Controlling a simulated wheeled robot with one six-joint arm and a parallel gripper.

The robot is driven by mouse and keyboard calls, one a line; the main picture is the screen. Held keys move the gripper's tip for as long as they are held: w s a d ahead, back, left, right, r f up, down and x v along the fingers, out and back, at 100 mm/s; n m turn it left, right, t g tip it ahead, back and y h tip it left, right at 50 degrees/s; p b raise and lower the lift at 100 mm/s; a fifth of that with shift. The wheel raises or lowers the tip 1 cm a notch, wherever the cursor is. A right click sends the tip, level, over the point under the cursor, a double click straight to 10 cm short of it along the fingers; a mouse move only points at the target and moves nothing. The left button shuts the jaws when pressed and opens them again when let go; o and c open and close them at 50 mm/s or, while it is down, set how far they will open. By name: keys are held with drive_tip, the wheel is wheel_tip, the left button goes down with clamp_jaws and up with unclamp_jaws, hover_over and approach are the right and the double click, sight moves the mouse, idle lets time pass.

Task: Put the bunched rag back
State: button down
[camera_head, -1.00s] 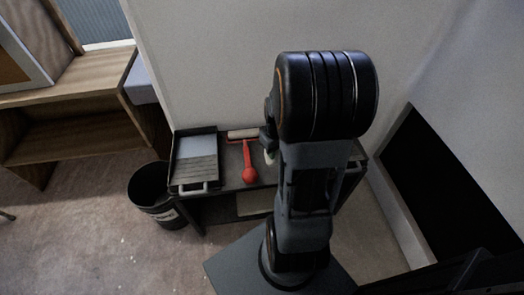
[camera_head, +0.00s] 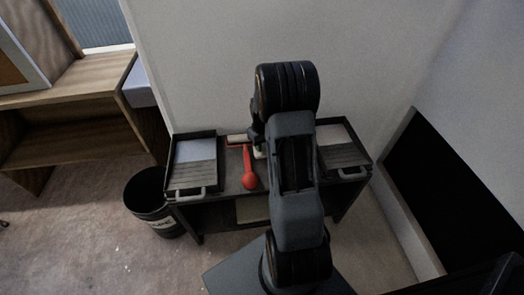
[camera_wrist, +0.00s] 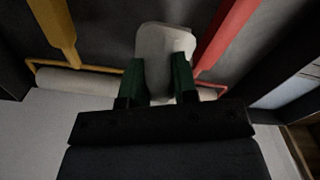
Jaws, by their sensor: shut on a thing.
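The pale, whitish bunched rag (camera_wrist: 163,45) is between the two green fingers of my gripper (camera_wrist: 160,82) in the wrist view, and the fingers are shut on it. In the head view a small pale bit (camera_head: 259,152), probably the rag, shows beside my arm over the trolley (camera_head: 222,212). My arm hides most of my gripper there. I cannot tell whether the rag touches the trolley top.
A red-handled roller (camera_head: 248,172) lies left of my arm; it also shows in the wrist view (camera_wrist: 222,38). A yellow-handled roller (camera_wrist: 57,30) lies on the other side. Paint trays stand at the trolley's left (camera_head: 193,165) and right (camera_head: 341,148). A black bin (camera_head: 150,205) stands left.

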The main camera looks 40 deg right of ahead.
drive_tip(key=shift+w+f+b, duration=0.1)
drive_tip(key=shift+f+b, duration=0.25)
drive_tip(key=shift+f, duration=1.3)
drive_tip(key=shift+f, duration=0.1)
drive_tip(key=shift+f, duration=0.15)
drive_tip(key=c, duration=0.9)
unclamp_jaws()
